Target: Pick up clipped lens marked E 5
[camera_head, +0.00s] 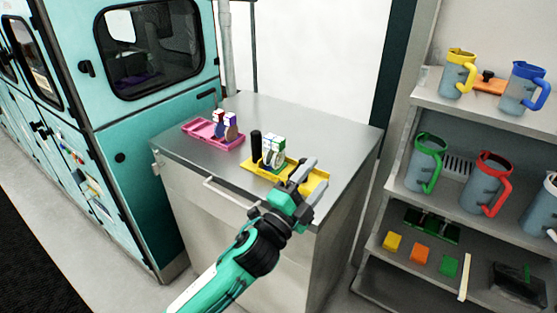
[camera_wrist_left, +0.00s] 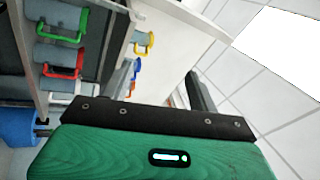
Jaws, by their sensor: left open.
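A yellow tray (camera_head: 308,186) lies on the metal cabinet top (camera_head: 310,128). A white-and-green module with a round lens-like part (camera_head: 274,157) and a black cylinder (camera_head: 256,144) stand on it. A pink tray (camera_head: 203,130) further left holds small red, white and purple modules with a brownish disc (camera_head: 231,132). I cannot read any marking, so I cannot tell which piece is E 5. My left gripper (camera_head: 307,178) is open and empty, at the right end of the yellow tray and apart from the lens-like part. The left wrist view shows none of the modules.
A shelf unit (camera_head: 398,187) at the right holds jugs with yellow, blue, green and red handles, and coloured blocks lower down. A teal machine (camera_head: 150,132) stands at the left. The cabinet top is clear behind the trays.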

